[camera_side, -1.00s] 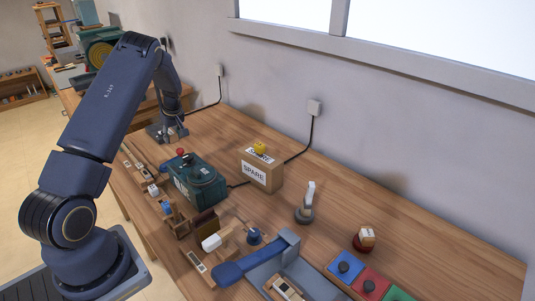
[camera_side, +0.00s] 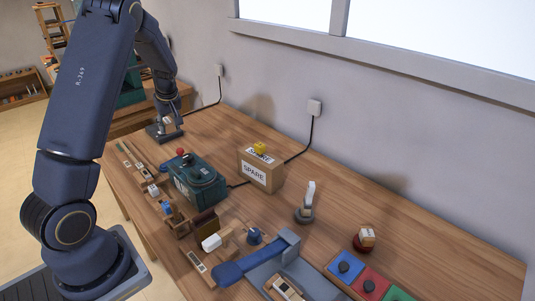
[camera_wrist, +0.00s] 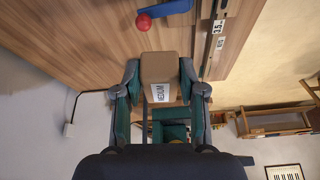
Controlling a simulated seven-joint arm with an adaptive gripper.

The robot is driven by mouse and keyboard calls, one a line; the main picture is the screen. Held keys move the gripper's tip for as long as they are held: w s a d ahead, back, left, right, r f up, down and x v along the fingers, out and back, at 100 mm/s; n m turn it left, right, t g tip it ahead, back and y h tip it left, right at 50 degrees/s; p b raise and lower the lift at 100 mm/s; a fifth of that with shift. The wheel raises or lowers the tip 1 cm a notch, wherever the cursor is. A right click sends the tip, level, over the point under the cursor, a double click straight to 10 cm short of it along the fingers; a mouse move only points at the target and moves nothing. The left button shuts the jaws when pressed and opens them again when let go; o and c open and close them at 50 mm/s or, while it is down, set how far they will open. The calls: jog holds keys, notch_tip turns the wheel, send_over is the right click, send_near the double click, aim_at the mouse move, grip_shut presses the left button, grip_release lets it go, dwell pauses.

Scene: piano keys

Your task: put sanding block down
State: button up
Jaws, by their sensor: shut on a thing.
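The wooden bench top lies beyond the block. In the side view my gripper (camera_side: 166,122) is low over the far left end of the bench, small and partly unclear. I cannot tell whether the block touches the bench.
A red ball (camera_wrist: 143,22) by a blue bar shows beyond the block in the wrist view. A labelled dark rail (camera_wrist: 220,35) runs along the bench edge. In the side view a teal box (camera_side: 197,181) and a SPARE carton (camera_side: 262,172) stand nearer; bare bench (camera_side: 215,135) lies behind them.

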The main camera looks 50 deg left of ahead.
jog(key=w+d+m+t, duration=0.1)
jog(key=w+d+m, duration=0.3)
jog(key=w+d, duration=0.55)
jog(key=m+t+h, duration=0.3)
jog(key=m+h, duration=0.2)
jog(key=m, duration=0.7)
send_over(341, 210)
jog(key=s, duration=0.1)
notch_tip(341, 210, down, 14)
jog(key=shift+s+r, duration=0.15)
jog(key=shift+f, duration=2.05)
jog(key=shift+f, duration=0.1)
